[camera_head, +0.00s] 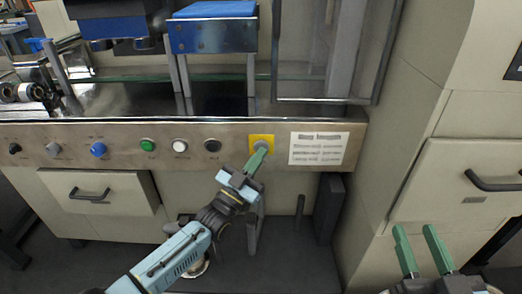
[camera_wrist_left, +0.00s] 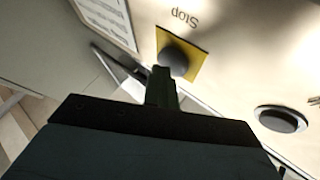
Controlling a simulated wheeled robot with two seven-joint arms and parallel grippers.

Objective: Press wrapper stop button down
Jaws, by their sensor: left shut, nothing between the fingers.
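The stop button is a dark round knob on a yellow square plate (camera_head: 262,139) at the right of the wrapper's metal front panel. In the left wrist view the button (camera_wrist_left: 174,58) shows under the word "Stop". My left gripper (camera_head: 259,156) is shut and empty, its green fingertips right in front of the button and covering part of it. In the left wrist view the fingertips (camera_wrist_left: 160,80) overlap the button's lower edge. I cannot tell whether they touch it or whether it is pressed in. My right gripper (camera_head: 420,247) is open and empty at the lower right.
Along the panel to the left sit a black button (camera_head: 212,146), a white button (camera_head: 180,146), a green button (camera_head: 147,145) and a blue knob (camera_head: 98,149). A printed label (camera_head: 319,148) is right of the stop button. A beige cabinet (camera_head: 465,170) stands at the right.

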